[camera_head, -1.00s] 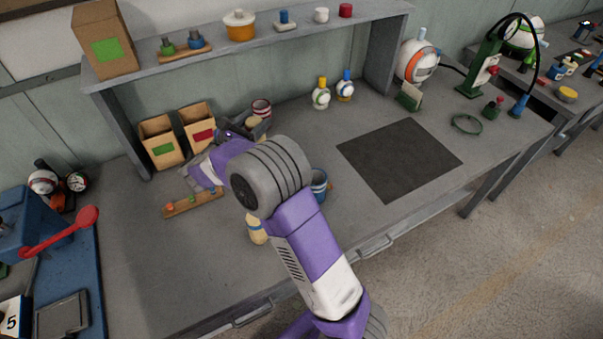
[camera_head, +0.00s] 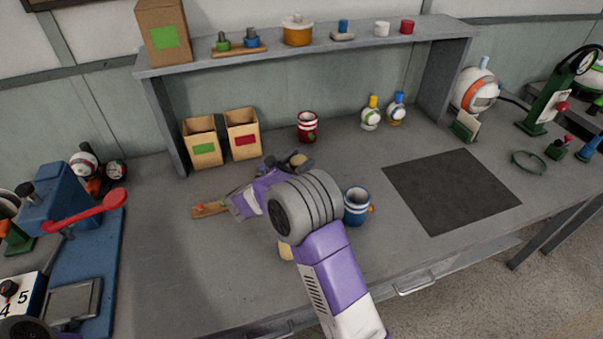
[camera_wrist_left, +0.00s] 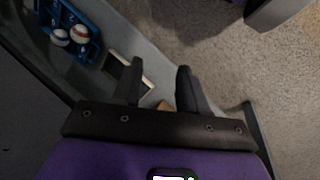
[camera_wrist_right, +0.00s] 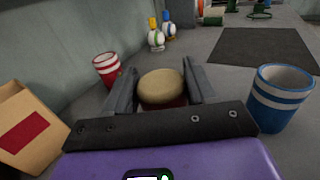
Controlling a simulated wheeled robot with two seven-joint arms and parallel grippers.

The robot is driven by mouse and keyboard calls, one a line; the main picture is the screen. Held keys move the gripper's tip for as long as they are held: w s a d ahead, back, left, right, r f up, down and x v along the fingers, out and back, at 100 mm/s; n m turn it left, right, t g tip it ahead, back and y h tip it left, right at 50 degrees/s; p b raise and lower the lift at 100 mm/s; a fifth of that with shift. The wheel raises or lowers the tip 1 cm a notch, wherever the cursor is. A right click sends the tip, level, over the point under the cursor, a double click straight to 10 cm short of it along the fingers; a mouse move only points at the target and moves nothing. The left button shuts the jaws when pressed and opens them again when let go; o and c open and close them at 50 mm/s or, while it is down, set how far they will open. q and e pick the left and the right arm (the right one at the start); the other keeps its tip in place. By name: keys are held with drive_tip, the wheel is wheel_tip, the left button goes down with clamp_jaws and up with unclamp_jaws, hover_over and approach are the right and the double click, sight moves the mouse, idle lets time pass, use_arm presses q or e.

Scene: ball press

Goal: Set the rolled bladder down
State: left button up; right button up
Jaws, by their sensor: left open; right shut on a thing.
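The rolled bladder is a tan, rounded piece (camera_head: 298,159) in the head view. It also shows in the right wrist view (camera_wrist_right: 162,84), with dark red under its tan top. My right gripper (camera_head: 292,162) is shut on it, one finger on each side. It is over the bench in front of the red-striped cup. I cannot tell whether the bladder touches the bench. My left gripper (camera_wrist_left: 160,82) is open and empty in the left wrist view.
A red-striped cup (camera_head: 307,127) stands behind the bladder and a blue-striped cup (camera_head: 356,207) to its right. Two cardboard boxes (camera_head: 242,133) stand at the left. A wooden strip (camera_head: 209,209) lies in front. A dark mat (camera_head: 450,190) lies clear at right.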

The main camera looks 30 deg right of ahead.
wheel_tip(320, 180, down, 4)
drive_tip(key=shift+r+b, duration=0.15)
drive_tip(key=shift+b, duration=0.35)
drive_tip(key=shift+r, duration=0.15)
drive_tip(key=o, duration=1.3)
drive_tip(key=shift+o, duration=0.2)
drive_tip(key=p+v, duration=0.3)
drive_tip(key=v, duration=0.9)
